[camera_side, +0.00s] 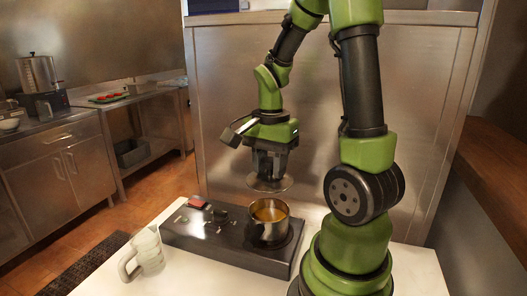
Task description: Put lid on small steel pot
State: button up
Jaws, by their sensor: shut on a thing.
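The small steel pot (269,222) stands on the right part of a dark flat cooker, uncovered, with yellowish-brown contents showing inside. My gripper (269,168) is above the pot, pointing down. It is shut on the lid (269,183), a thin, glassy round disc. The lid hangs roughly level, apart from the pot, with a clear gap between them. The lid's knob is hidden between the fingers.
A steel panel (232,95) rises behind.

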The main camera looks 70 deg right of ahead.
aim_at(270, 160)
jog(key=shift+f, duration=3.4)
jog(key=o, duration=1)
jog(key=shift+r, duration=0.1)
notch_tip(270, 160, up, 17)
jog(key=shift+f, duration=0.1)
jog(key=shift+a, duration=0.1)
